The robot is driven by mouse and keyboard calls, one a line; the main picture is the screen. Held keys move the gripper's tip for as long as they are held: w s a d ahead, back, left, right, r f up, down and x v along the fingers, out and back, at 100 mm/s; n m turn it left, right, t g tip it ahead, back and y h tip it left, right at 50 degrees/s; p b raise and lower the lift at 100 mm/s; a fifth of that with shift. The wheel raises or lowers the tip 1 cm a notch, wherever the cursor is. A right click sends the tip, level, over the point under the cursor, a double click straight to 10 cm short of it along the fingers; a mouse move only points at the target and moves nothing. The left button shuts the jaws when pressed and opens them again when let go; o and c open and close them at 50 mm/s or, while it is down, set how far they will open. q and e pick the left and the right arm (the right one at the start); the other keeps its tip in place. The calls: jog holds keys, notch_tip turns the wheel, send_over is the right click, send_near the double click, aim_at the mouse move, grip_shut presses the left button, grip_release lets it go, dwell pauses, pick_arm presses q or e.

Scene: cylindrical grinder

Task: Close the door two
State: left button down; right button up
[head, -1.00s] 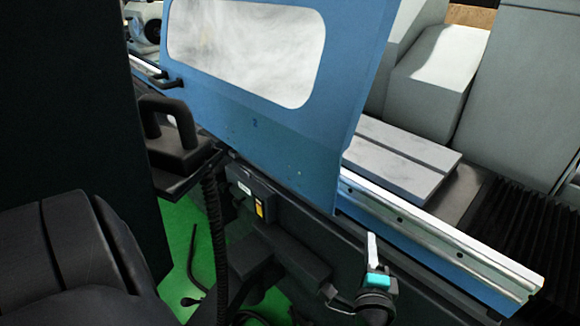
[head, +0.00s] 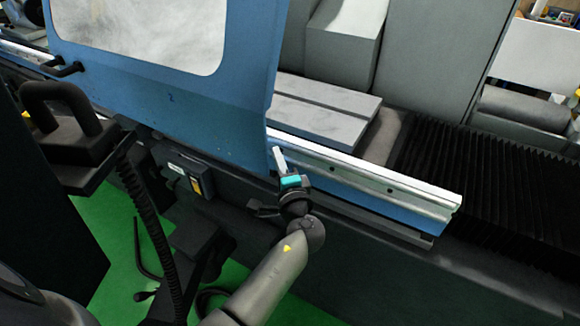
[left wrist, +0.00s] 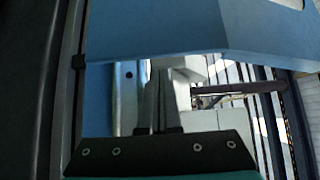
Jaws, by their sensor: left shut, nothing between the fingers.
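My left gripper (head: 279,158) is shut and empty at the door's lower right edge. I cannot tell whether it touches. In the left wrist view the closed fingers (left wrist: 161,98) point towards the blue door panel (left wrist: 160,30), close to its edge. My right gripper is not in view.
A grey slotted table (head: 325,110) and black bellows (head: 470,170) lie right of the door. A dark control box with a handle (head: 65,120) and a coiled cable (head: 150,225) stand at the left. The rail right of my gripper is clear.

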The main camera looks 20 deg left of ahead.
aim_at(183, 116)
pick_arm(q)
jog(key=shift+a, duration=0.8)
jog(key=shift+a, duration=0.2)
jog(key=a+b, duration=0.2)
jog(key=a, duration=0.7)
jog(key=w+a+b, duration=0.1)
jog(key=a+b, duration=0.1)
jog(key=a, duration=0.7)
jog(key=w+a+b, duration=0.1)
jog(key=a+b, duration=0.1)
jog(key=a, duration=0.7)
jog(key=shift+w, duration=0.1)
jog(key=shift+a+b, duration=0.4)
jog(key=shift+a, duration=0.2)
jog(key=shift+a+r, duration=0.1)
